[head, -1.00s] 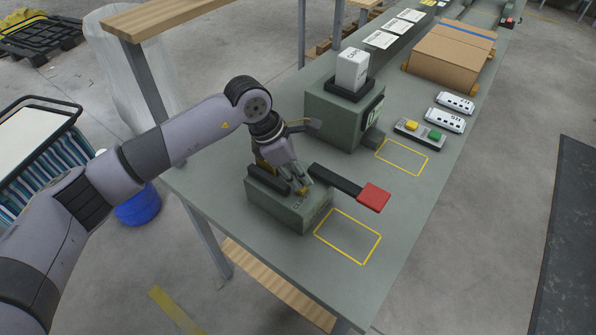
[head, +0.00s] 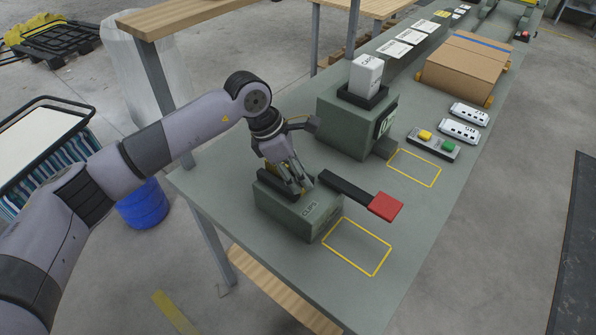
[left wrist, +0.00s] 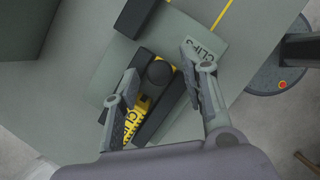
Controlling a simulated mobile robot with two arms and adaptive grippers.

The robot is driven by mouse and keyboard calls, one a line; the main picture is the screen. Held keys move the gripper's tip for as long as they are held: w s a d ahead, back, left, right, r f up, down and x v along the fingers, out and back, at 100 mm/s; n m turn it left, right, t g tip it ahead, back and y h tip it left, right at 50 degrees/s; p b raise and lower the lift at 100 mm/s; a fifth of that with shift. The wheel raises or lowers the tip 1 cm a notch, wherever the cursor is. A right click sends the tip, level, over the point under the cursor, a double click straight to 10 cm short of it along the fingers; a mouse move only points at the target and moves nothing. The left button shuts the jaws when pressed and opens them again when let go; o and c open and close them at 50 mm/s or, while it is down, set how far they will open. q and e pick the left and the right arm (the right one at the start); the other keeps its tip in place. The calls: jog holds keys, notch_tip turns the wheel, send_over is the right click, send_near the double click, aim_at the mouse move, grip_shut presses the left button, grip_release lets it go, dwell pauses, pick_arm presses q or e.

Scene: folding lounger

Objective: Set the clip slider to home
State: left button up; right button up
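The grey-green clips box (head: 285,215) stands near the left edge of the bench, with a CLIPS label on its front. In the left wrist view the box top (left wrist: 118,72) carries a dark rail with a yellow lettered strip (left wrist: 138,115) and a round black knob (left wrist: 160,73), which looks like the clip slider. My left gripper (head: 302,188) is low over the box. In the left wrist view the left gripper (left wrist: 158,62) has its fingers spread, with the knob between them and gaps on both sides. My right gripper is not in view.
A black bar with a red paddle (head: 385,206) juts out beside the box. A yellow outlined square (head: 357,246) on the bench is empty. A taller green unit (head: 345,125), a button panel (head: 433,143) and a cardboard box (head: 465,65) stand farther back.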

pick_arm(q)
jog(key=v, duration=1.2)
jog(key=shift+s, duration=0.1)
jog(key=shift+c, duration=0.4)
